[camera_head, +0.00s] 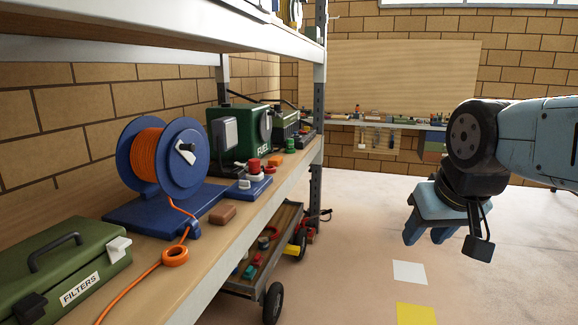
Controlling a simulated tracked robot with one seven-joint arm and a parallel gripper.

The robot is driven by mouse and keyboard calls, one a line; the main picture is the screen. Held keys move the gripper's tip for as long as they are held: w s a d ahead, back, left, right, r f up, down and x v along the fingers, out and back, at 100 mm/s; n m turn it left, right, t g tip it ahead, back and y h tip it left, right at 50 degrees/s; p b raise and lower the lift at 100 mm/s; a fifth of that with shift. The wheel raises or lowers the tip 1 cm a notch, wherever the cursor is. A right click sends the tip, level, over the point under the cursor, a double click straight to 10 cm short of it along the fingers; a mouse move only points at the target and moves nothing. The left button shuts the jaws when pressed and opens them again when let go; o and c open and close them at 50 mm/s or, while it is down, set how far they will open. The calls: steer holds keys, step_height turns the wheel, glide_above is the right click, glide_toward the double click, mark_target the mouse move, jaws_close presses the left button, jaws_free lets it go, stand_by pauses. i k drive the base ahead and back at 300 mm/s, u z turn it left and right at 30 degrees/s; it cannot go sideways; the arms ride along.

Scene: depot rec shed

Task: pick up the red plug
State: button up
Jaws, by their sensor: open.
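A small red piece (253,165), which looks like the red plug, sits on the middle shelf (290,180), apparently on top of a white round piece on a low blue tray (250,188). It is too small to tell its exact shape. Another reddish piece (270,170) lies just right of it, so I cannot be sure which is the plug. My gripper (427,235) hangs pointing down over the open floor, well right of the shelf. It is open, with nothing seen between its fingers.
A loaded cart (240,285) stands below.

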mark_target(255, 168)
steer(key=z, duration=0.2)
steer(key=i, duration=1.95)
steer(key=u, duration=0.8)
steer(key=k, duration=0.75)
steer(key=u, duration=0.2)
steer(key=i, duration=0.75)
steer(key=z, duration=0.15)
